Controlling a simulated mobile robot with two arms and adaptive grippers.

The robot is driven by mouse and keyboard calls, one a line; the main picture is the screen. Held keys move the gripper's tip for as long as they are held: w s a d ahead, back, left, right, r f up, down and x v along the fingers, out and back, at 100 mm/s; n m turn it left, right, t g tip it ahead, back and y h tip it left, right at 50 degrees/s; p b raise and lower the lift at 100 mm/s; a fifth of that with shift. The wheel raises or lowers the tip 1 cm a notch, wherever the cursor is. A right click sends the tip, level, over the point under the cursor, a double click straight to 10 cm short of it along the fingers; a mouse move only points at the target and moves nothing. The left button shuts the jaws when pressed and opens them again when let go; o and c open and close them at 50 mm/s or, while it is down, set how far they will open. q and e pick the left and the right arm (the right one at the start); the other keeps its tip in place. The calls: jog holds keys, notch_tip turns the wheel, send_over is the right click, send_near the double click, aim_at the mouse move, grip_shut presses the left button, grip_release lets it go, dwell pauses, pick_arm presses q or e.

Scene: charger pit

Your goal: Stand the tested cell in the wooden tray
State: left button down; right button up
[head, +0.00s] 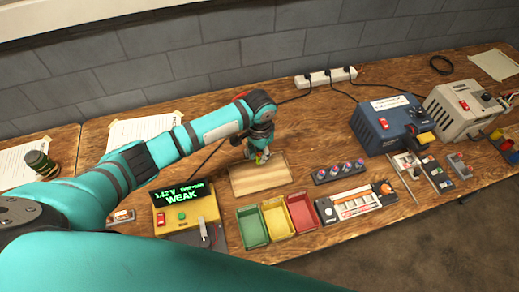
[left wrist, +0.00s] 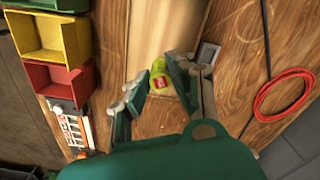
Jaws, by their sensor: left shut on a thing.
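My left gripper (head: 262,153) reaches in from the left and is shut on a small yellow-green cell (head: 261,158) with a red patch. In the left wrist view the cell (left wrist: 159,76) shows between the fingertips of the gripper (left wrist: 160,88). The pale wooden tray (head: 259,180) lies just below and in front of the gripper. The cell is at the tray's back edge; I cannot tell whether it touches the tray. In the left wrist view the tray (left wrist: 165,25) lies just beyond the cell. My right gripper is not in view.
A yellow tester (head: 205,205) reads WEAK. Green (head: 252,228), yellow (head: 277,219) and red (head: 302,212) bins stand before the tray. A dark rack (head: 340,172) with several cells is to its right. A blue box (head: 390,125) stands farther right. A red cable loop (left wrist: 283,93) lies on the table.

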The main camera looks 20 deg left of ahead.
pick_arm(q)
jog(key=shift+w+d+f, duration=0.1)
jog(key=shift+f, duration=0.3)
jog(key=shift+w+f+b, duration=0.1)
jog(key=shift+f+b, duration=0.15)
jog(key=shift+b, duration=0.1)
notch_tip(320, 180, down, 2)
jog(key=shift+f+b, duration=0.1)
jog(key=shift+b, duration=1.1)
notch_tip(320, 180, down, 2)
jog(key=b, duration=0.3)
jog(key=shift+f, duration=0.75)
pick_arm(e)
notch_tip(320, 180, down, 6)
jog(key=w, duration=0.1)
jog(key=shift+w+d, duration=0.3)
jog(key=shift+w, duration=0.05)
pick_arm(q)
jog(key=shift+p, duration=0.5)
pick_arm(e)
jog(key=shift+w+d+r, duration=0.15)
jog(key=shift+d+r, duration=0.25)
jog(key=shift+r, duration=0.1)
pick_arm(q)
jog(key=shift+f, duration=0.5)
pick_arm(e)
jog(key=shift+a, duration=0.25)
